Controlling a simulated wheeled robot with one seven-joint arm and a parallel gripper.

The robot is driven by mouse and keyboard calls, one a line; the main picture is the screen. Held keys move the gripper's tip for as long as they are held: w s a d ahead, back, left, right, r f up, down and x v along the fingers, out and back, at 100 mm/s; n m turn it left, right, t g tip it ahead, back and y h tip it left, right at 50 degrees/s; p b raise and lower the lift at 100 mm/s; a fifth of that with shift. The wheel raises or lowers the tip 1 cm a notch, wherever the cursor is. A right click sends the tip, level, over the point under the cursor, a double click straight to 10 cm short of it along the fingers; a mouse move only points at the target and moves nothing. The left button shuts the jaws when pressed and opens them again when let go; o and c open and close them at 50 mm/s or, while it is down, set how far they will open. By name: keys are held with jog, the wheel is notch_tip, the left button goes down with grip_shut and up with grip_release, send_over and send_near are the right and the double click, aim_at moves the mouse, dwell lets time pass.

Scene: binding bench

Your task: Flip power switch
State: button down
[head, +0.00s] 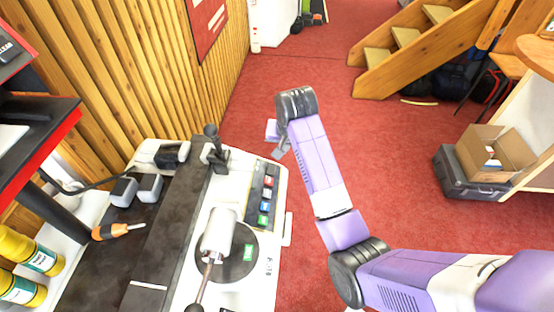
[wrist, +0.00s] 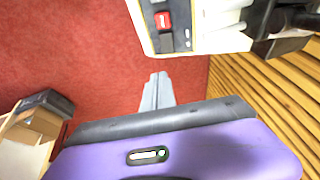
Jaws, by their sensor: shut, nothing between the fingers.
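A white machine (head: 165,250) stands on the left, with a dark control panel (head: 263,195) along its right edge. The panel carries red, blue and green buttons or switches. In the wrist view a red switch or button (wrist: 162,21) shows on the panel, above my fingertips; I cannot tell which control is the power switch or how it is set. My gripper (head: 279,153) is shut and empty, beyond the panel's far end in the head view. In the wrist view its closed fingers (wrist: 157,82) point toward the machine and appear apart from it.
A black lever (head: 213,150) rises from the machine beside the panel. An orange-handled tool (head: 118,230) and yellow bottles (head: 28,252) are at left. A slatted wood wall (head: 150,70) stands behind. Open red floor (head: 330,125) lies right of the machine, with a cardboard box (head: 500,150) farther right.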

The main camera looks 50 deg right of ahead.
send_over(276, 165)
jog(key=s, duration=0.2)
jog(key=f, duration=0.8)
jog(key=shift+w+a+f+p, duration=0.1)
jog(key=shift+w+f+p, duration=0.15)
jog(key=shift+p, duration=0.1)
jog(key=shift+w+a+f, duration=0.1)
jog(key=shift+w+f, duration=0.25)
jog(key=shift+f, duration=0.4)
jog(key=shift+w+d+f+y, duration=0.2)
jog(key=shift+w+f+y, duration=0.1)
jog(key=shift+w+y, duration=0.1)
jog(key=shift+s+f+g, duration=0.1)
jog(key=shift+f+g, duration=0.05)
jog(key=shift+g, duration=0.15)
jog(key=shift+s+a, duration=0.15)
jog(key=shift+s+a+r+p, duration=0.25)
jog(key=shift+s+a+p, duration=0.2)
jog(key=shift+p, duration=0.4)
